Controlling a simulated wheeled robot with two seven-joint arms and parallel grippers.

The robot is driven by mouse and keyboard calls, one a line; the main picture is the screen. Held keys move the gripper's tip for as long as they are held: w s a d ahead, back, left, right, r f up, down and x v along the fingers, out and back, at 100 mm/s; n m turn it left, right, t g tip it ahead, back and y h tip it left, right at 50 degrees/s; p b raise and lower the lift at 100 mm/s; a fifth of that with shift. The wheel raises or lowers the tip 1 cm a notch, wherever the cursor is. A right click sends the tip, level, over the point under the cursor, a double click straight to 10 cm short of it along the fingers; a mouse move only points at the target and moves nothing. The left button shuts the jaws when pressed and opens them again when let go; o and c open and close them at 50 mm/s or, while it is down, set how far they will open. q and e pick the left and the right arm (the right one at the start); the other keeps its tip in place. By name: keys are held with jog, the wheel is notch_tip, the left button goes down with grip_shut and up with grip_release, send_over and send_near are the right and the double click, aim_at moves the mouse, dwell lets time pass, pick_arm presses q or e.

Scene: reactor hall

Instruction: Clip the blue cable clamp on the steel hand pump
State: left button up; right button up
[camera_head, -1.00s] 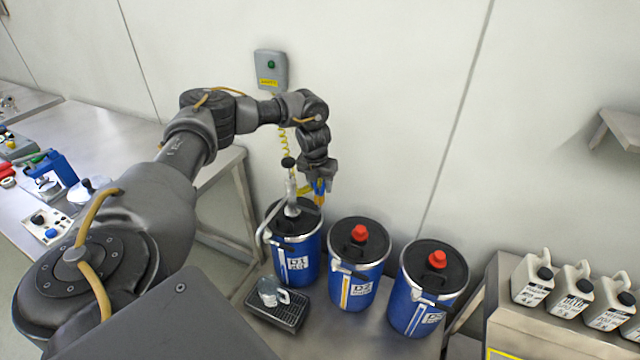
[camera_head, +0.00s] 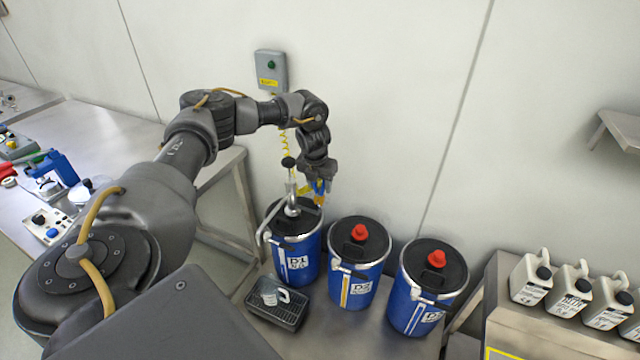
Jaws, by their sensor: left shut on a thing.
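The steel hand pump (camera_head: 291,192) stands upright on the lid of the blue drum marked D1 (camera_head: 297,262), with a black knob on top and a curved spout on its left side. My left gripper (camera_head: 319,187) is just right of the pump, above the drum lid, pointing down. It is shut on the blue cable clamp (camera_head: 320,186), of which only a small part shows between the fingers. A yellow coiled cable runs down from the wall box behind the pump. I cannot tell whether the clamp touches the pump. My right gripper is not in view.
Two more blue drums with red caps, the D2 drum (camera_head: 358,262) and another drum (camera_head: 427,287), stand to the right. A grey wall box (camera_head: 271,70) is behind.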

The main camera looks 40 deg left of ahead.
aim_at(320, 193)
pick_arm(q)
jog(key=shift+f, duration=0.3)
jog(key=shift+f+b, duration=0.7)
jog(key=shift+f, duration=0.6)
jog(key=shift+p, duration=0.4)
dwell(0.7)
jog(key=shift+f+b, duration=0.35)
jog(key=shift+f, duration=0.2)
dwell(0.5)
jog(key=o, duration=0.8)
jog(key=shift+o, duration=0.2)
jog(key=shift+r, duration=0.1)
